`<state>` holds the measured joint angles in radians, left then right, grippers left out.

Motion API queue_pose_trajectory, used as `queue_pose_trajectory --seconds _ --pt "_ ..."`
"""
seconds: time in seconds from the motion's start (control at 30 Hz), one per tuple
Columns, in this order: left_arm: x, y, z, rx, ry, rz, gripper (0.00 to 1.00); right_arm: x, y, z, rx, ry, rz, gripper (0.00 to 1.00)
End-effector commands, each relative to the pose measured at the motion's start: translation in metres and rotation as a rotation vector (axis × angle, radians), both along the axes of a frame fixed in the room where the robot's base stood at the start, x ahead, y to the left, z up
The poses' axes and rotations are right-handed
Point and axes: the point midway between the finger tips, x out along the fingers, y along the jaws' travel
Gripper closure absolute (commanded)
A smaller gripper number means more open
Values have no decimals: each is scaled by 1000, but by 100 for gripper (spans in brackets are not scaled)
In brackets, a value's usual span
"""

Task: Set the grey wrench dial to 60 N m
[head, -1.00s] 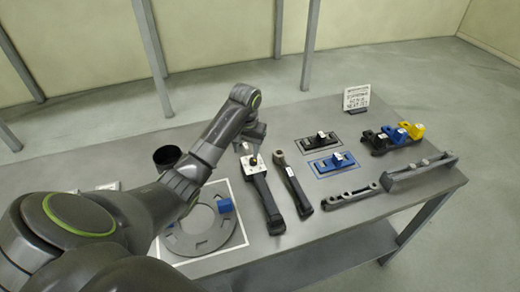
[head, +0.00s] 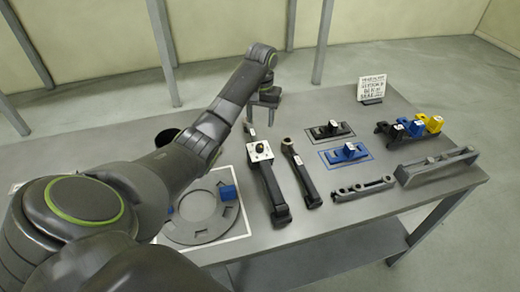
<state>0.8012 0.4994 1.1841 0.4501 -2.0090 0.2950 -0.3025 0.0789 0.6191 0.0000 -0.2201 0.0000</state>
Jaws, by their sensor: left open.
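The grey wrench (head: 274,192) lies on the table with its handle toward the front. Its dial has a white square plate (head: 266,157) with a dark knob (head: 260,148) on top. The dial's markings are too small to read. My left gripper (head: 262,119) is open and empty, with its fingers pointing down. In the picture it is just beyond the dial, apart from the knob. My right gripper is out of view.
A second dark wrench (head: 306,184) lies close to the right. A grey ring plate with a blue block (head: 228,192) is at left, partly behind my arm. Black (head: 328,131) and blue (head: 346,154) pieces sit in outlined spots. A white sign (head: 372,88) stands at the back.

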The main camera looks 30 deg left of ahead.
Motion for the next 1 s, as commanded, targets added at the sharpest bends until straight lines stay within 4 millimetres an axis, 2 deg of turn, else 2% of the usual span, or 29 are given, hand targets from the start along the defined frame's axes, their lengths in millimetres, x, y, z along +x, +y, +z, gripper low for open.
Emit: queue_pose_trajectory --seconds 0.03,0.17,0.2,0.3,0.5,0.6,0.73,1.0 --pt "0 0 -14 0 1 0 51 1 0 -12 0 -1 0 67" --pt "0 0 -31 0 0 0 51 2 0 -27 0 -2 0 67" --pt "-1 0 -34 -1 5 1 51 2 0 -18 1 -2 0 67" --pt "-2 0 -54 -2 7 0 51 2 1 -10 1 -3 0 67" --pt "-1 1 -89 -1 4 0 51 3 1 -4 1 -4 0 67" --pt "-1 1 -101 0 2 0 51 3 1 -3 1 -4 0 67" --pt "-1 1 -109 0 1 0 51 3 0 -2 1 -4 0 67" --pt "-1 1 -111 1 0 -1 51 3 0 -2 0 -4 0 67"
